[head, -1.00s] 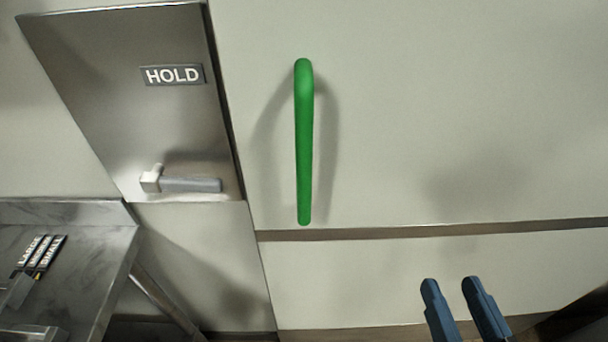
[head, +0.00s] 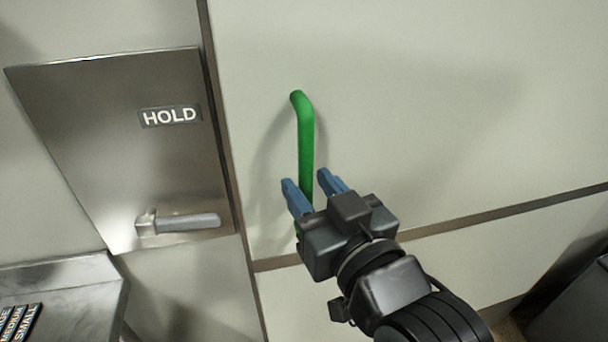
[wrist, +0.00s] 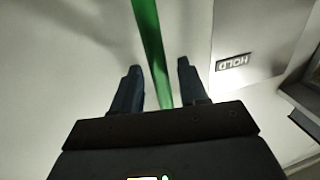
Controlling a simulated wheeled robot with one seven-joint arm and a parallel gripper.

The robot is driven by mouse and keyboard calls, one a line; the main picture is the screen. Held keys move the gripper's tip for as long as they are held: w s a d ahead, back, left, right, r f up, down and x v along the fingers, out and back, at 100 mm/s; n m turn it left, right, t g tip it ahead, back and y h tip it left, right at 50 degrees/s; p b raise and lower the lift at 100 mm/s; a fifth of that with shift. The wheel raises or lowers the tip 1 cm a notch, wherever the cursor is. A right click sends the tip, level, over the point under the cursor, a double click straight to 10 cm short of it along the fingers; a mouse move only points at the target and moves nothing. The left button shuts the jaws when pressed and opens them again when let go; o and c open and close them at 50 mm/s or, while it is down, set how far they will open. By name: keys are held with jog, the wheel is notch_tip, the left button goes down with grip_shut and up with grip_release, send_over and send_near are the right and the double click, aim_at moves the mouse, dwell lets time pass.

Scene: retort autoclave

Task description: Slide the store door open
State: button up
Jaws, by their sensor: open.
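The store door (head: 420,110) is a large pale panel with a green vertical bar handle (head: 305,135) near its left edge. My gripper (head: 310,182) is open, with its blue fingertips on either side of the handle's lower part in the head view. In the wrist view the green handle (wrist: 148,40) runs between the two fingers (wrist: 158,72), with a gap on each side. The handle's lower end is mostly hidden behind my gripper in the head view. I cannot tell how deep between the fingers the bar sits.
Left of the door is a steel hatch (head: 110,110) with a HOLD label (head: 170,116) and a grey lever handle (head: 180,222). A steel table (head: 75,280) with labelled strips stands at lower left. A dark rail (head: 470,220) runs below the door. A dark object (head: 575,295) is at lower right.

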jog(key=shift+x, duration=1.1)
grip_shut()
